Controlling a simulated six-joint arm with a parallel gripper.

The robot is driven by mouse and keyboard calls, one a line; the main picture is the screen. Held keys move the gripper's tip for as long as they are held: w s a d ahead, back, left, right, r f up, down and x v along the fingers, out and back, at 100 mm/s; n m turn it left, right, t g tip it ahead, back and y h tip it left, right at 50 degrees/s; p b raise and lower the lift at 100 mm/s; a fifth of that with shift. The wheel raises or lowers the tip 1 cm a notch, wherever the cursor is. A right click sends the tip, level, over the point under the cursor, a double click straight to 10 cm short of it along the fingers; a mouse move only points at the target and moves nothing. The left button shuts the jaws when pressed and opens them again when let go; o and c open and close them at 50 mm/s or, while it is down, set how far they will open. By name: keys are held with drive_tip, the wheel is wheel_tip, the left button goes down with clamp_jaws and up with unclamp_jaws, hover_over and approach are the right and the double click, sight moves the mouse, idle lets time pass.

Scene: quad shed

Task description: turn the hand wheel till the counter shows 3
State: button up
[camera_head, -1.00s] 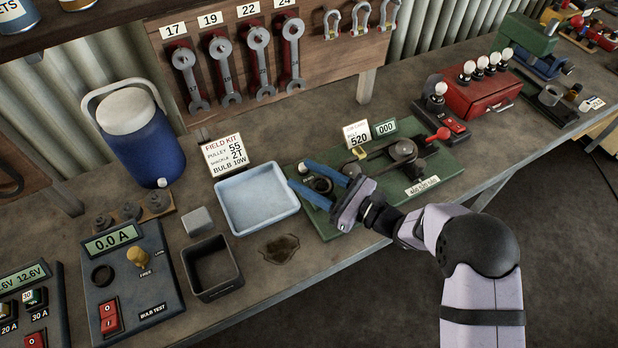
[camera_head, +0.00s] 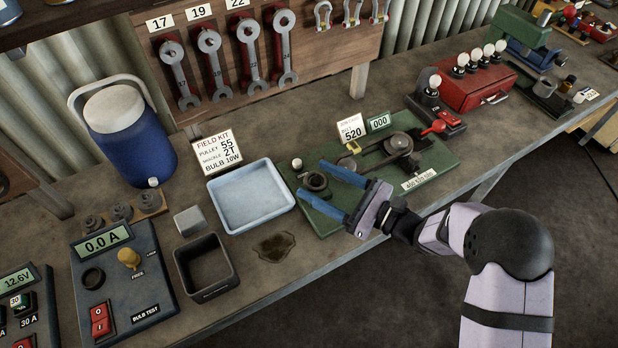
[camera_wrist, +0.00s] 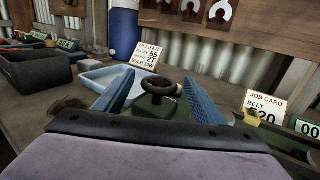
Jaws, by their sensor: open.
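The hand wheel (camera_head: 316,183) is a small dark ring with a hub at the left end of the green board (camera_head: 440,160). It also shows in the wrist view (camera_wrist: 163,86), upright on its mount between my two blue fingers. My gripper (camera_head: 311,178) is open, with one finger on each side of the wheel. The fingers look apart from the rim; their exact height and any contact are hard to tell. The counter (camera_head: 379,122) at the back of the board reads 000. In the wrist view only part of the counter (camera_wrist: 310,127) shows, at the right edge.
A belt drive with a large pulley (camera_head: 398,143) and a red lever (camera_head: 434,127) sits right of the wheel. A job card (camera_head: 351,130) reading 520 stands behind. A pale blue tray (camera_head: 232,222) is close on the left. A dark open box (camera_head: 213,291) stands farther left.

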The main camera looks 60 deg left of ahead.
sight(327, 185)
drive_tip(key=shift+v, duration=1.2)
drive_tip(key=shift+f+b, duration=0.1)
drive_tip(key=shift+b, duration=0.6)
drive_tip(key=shift+w+d+f+b, duration=0.15)
drive_tip(key=shift+w+b, duration=0.1)
drive_tip(key=shift+b, duration=0.95)
drive_tip(key=b, duration=0.3)
drive_tip(key=shift+w+d+b, duration=0.15)
drive_tip(key=shift+w+b, duration=0.15)
drive_tip(key=b+v, duration=0.1)
drive_tip(key=b, duration=0.5)
drive_tip(key=shift+d, duration=0.3)
drive_tip(key=shift+d+r+b, duration=0.35)
drive_tip(key=shift+d+b, duration=0.1)
drive_tip(key=shift+b, duration=0.7)
drive_tip(key=shift+s+a, duration=0.1)
drive_tip(key=shift+a, duration=0.05)
drive_tip(key=shift+p+x, duration=0.75)
drive_tip(key=shift+x, duration=2.75)
